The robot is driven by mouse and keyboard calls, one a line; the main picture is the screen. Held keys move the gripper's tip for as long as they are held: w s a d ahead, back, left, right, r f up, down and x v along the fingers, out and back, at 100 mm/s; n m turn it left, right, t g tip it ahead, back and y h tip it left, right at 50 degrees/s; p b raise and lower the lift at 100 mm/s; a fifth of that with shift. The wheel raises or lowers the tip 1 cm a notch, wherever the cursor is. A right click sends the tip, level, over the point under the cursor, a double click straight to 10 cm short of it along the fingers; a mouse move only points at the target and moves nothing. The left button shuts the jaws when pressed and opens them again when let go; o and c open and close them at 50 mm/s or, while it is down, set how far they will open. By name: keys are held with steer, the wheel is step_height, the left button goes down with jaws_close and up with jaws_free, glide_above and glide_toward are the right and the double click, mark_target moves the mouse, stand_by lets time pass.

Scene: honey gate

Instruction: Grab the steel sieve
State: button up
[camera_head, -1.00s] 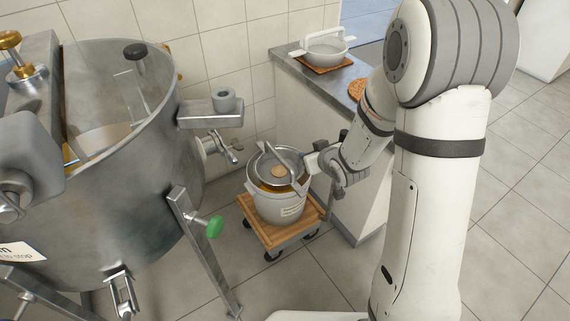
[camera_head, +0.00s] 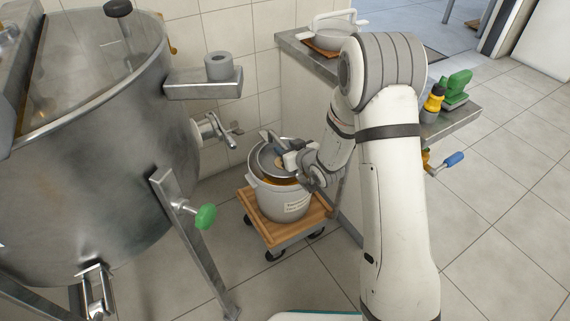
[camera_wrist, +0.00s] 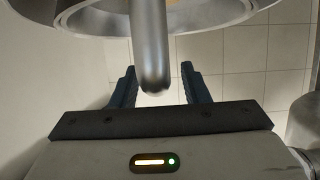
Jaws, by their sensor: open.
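The steel sieve (camera_head: 267,157) rests on top of a pale bucket (camera_head: 262,195) beside the big steel tank. In the wrist view its round rim (camera_wrist: 88,14) shows at the top, and its grey handle (camera_wrist: 151,45) comes down between my two fingers. My gripper (camera_head: 286,157) is at the bucket's upper right, over its rim, and partly hides the sieve. In the wrist view my gripper (camera_wrist: 158,78) is open, with one dark finger on each side of the handle and a visible gap on both sides.
The bucket stands on a wooden dolly (camera_head: 290,232) with casters. The steel tank (camera_head: 95,160) fills the left, with a green-knobbed leg (camera_head: 205,216) near the dolly. A counter (camera_head: 300,52) behind carries a white handled dish (camera_head: 322,28).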

steer(key=shift+w, duration=0.1)
jaws_close()
stand_by(0.4)
steer(key=shift+a, duration=0.1)
